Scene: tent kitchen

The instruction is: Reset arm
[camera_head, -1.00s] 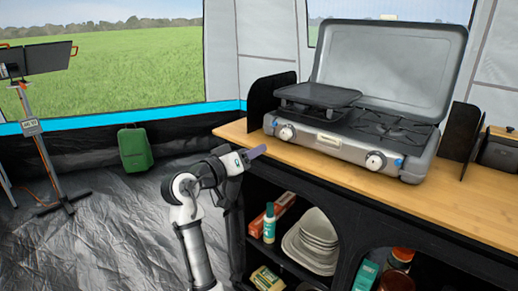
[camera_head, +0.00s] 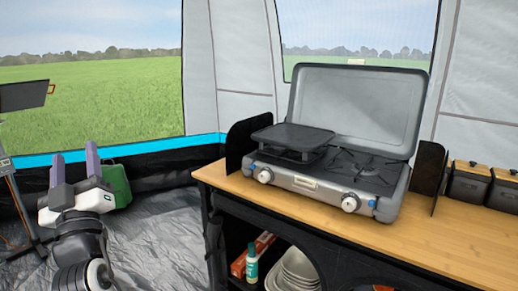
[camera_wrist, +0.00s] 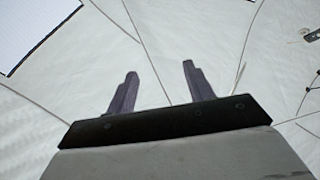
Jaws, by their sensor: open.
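My gripper (camera_head: 75,165) is at the lower left of the head view, left of the counter and well apart from it. Its two purple fingers point up and stand apart, with nothing between them. In the wrist view my gripper (camera_wrist: 156,88) is also open and empty. My arm comes up from the bottom left corner of the head view.
A wooden counter (camera_head: 420,235) carries a grey two-burner stove (camera_head: 310,187) with its lid up and a dark griddle plate (camera_head: 292,138) on its left. Dark canisters (camera_head: 468,185) stand at the right. A green case (camera_head: 117,185) is on the floor behind my gripper. A lamp stand (camera_head: 20,205) is far left.

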